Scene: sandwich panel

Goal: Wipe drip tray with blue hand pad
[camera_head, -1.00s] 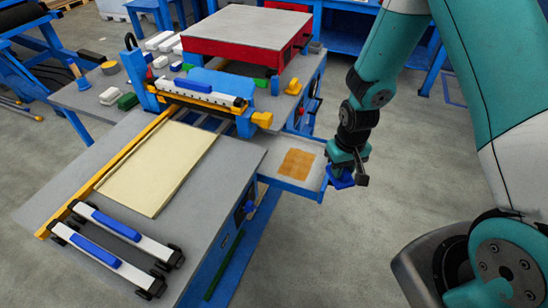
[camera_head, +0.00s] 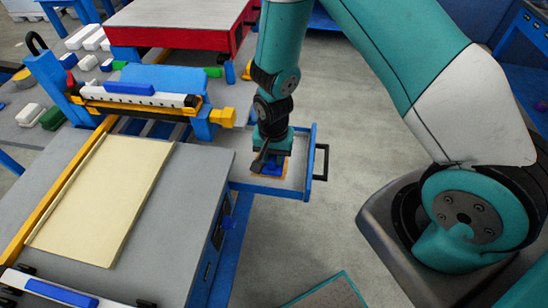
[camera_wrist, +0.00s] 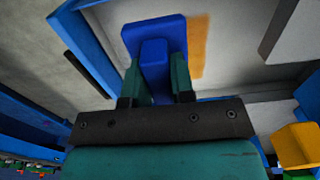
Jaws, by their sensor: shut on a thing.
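The drip tray (camera_head: 300,170) has a grey floor and a blue rim and sticks out from the side of the bench. My gripper (camera_head: 270,158) is over the tray and shut on the blue hand pad (camera_head: 272,167). In the wrist view the pad (camera_wrist: 153,32) sits between my two fingers (camera_wrist: 157,72), its flat face toward the tray floor. I cannot tell whether it touches. An orange-brown stain (camera_wrist: 198,42) shows beside the pad, on the tray floor (camera_wrist: 230,30). The pad and gripper hide most of the stain in the head view.
The bench carries a cream panel (camera_head: 100,200) and a press with a blue roller (camera_head: 165,78) left of the tray. A yellow knob (camera_head: 222,117) stands close to my wrist's left. A dark handle (camera_head: 321,162) juts from the tray's right side. Open floor lies right of it.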

